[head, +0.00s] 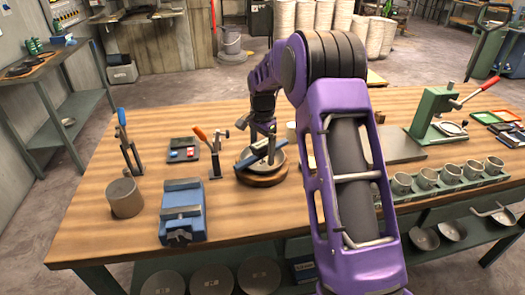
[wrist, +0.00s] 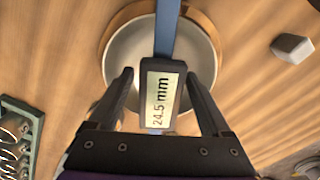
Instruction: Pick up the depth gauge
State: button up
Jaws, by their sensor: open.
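The depth gauge has a blue bar and a dark display housing (wrist: 161,92) reading 24.5 mm. In the wrist view its bar runs across the shallow metal bowl (wrist: 120,50), which sits on a round wooden base. In the head view the gauge (head: 258,150) lies tilted across the bowl (head: 280,161) on its wooden base (head: 263,180). My gripper (wrist: 159,76) is open, with one finger on each side of the display housing and visible gaps between. In the head view my gripper (head: 268,131) is just above the gauge, partly hidden by my arm.
A rack of metal cups (head: 450,177) and a green press (head: 437,122) are at right. A grey block (wrist: 292,47) lies near the bowl.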

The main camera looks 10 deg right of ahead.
aim_at(262, 143)
grip_shut()
jog(key=shift+r, duration=0.1)
dwell(0.4)
notch_tip(262, 143, up, 9)
jog(key=shift+r+p, duration=0.2)
jog(key=shift+p, duration=0.5)
jog(key=shift+f, duration=1.05)
jog(key=shift+f+b, duration=1.35)
jog(key=shift+f, duration=2.05)
